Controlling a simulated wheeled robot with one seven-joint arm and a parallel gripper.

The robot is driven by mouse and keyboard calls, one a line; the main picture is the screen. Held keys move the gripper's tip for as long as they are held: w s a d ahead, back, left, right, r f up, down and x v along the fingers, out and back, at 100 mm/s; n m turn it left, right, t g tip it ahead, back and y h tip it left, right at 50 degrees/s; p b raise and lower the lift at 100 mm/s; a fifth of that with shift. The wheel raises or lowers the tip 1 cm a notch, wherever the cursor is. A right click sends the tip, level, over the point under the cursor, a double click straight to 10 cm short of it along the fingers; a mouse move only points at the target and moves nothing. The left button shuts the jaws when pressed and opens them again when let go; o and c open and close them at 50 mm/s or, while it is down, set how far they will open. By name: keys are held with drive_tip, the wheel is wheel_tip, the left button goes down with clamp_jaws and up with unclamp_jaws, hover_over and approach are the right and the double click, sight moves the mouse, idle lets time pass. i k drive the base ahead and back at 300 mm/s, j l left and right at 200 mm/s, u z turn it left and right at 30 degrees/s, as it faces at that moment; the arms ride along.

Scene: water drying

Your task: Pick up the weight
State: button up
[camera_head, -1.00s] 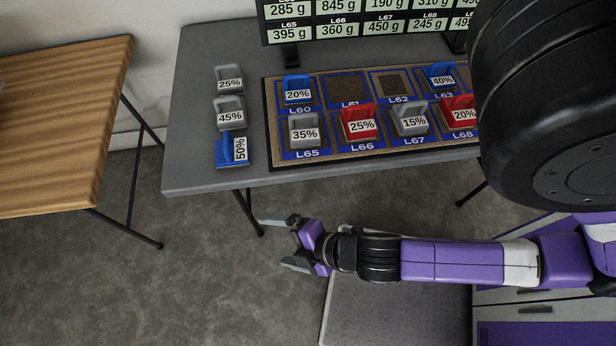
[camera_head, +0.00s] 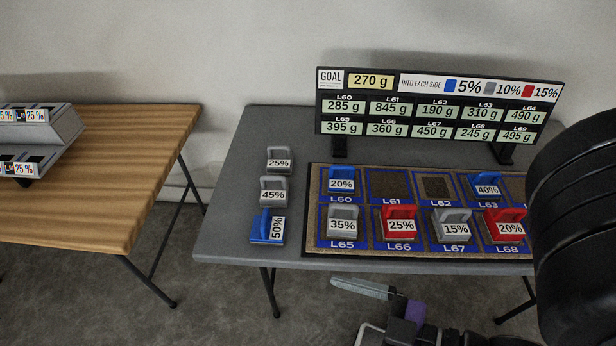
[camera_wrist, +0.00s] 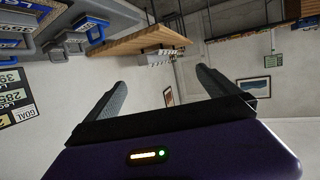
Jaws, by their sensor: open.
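Several handled weights with percent labels are on the grey table (camera_head: 227,225). Three stand off the mat at the left: a grey 25% weight (camera_head: 279,158), a grey 45% weight (camera_head: 274,189) and a blue 50% weight (camera_head: 266,227). On the mat are blue 20% (camera_head: 341,179) and 40% (camera_head: 487,185) weights, grey 35% (camera_head: 342,222) and 15% (camera_head: 452,224) weights, and red 25% (camera_head: 400,222) and 20% (camera_head: 504,225) weights. My gripper (camera_wrist: 163,95) is open and empty. In the head view it is partly cut off below the table's front edge.
A display board (camera_head: 438,108) at the table's back shows a 270 g goal and gram readings for L60 to L69. The brown mat (camera_head: 312,240) has empty L61 and L62 places. A wooden table (camera_head: 130,180) with a grey weight-holding device (camera_head: 50,135) stands left, across a gap.

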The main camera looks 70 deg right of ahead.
sight(502, 226)
drive_tip(key=z, duration=0.7)
drive_tip(key=k+z, duration=0.75)
drive_tip(key=k+l+z, duration=0.1)
drive_tip(key=z, duration=0.3)
drive_tip(key=k+l, duration=0.25)
drive_tip(key=k, duration=0.15)
drive_tip(key=l+u, duration=0.1)
drive_tip(key=u, duration=0.3)
drive_tip(key=i+l+u, duration=0.1)
drive_tip(key=u, duration=0.3)
drive_tip(key=l+u, duration=0.1)
drive_tip(key=u, duration=0.25)
drive_tip(key=i, duration=0.05)
